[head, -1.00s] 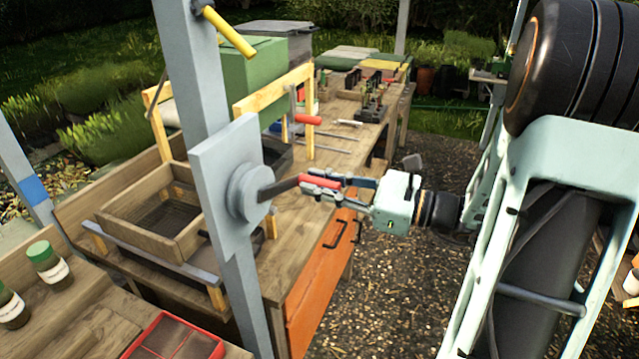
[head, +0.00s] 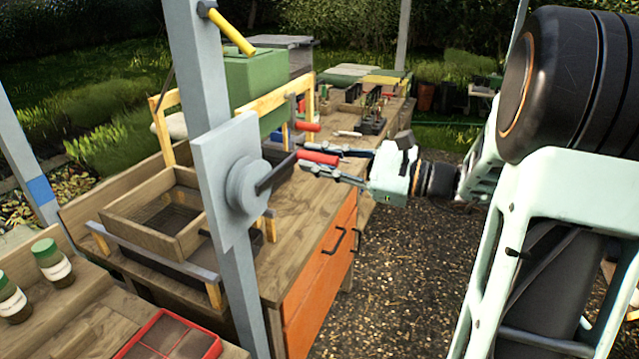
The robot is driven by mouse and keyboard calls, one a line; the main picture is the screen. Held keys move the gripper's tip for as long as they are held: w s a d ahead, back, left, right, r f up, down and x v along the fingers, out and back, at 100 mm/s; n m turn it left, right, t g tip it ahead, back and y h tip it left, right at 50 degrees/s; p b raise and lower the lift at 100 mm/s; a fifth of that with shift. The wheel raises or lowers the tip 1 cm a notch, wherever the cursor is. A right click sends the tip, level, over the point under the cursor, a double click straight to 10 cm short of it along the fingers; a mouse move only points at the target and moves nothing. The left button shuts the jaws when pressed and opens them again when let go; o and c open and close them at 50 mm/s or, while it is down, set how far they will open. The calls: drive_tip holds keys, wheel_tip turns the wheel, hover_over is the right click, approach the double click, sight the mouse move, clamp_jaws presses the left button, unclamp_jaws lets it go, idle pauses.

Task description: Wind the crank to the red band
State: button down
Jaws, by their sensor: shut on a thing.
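The crank has a round grey hub (head: 248,186) on a grey plate fixed to a grey post. Its dark arm (head: 275,174) runs up and to the right from the hub to a red handle (head: 319,158). My gripper (head: 309,160) comes in from the right, its fingers shut around the red handle, one above and one below it. The fingers partly hide the handle's ends. A blue band (head: 38,189) shows on another post at the far left. I cannot make out a red band.
A wooden bench (head: 300,215) with orange drawers (head: 320,275) stands behind the crank. A yellow-handled tool (head: 230,32) juts from the post above the plate. A red-rimmed tray (head: 140,338) and jars (head: 52,262) are at lower left. Gravel ground is open below my arm.

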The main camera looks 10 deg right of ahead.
drive_tip(key=s+a+r+n+b, duration=0.3)
drive_tip(key=s+r+n+b, duration=0.1)
drive_tip(key=r+n+b, duration=0.6)
drive_tip(key=shift+s+a+r+n, duration=0.15)
drive_tip(key=shift+r+n, duration=0.35)
drive_tip(key=c, duration=1.8)
unclamp_jaws()
drive_tip(key=shift+s, duration=0.1)
drive_tip(key=shift+o, duration=0.2)
drive_tip(key=shift+f, duration=0.1)
drive_tip(key=v, duration=1.2)
drive_tip(key=shift+b, duration=0.3)
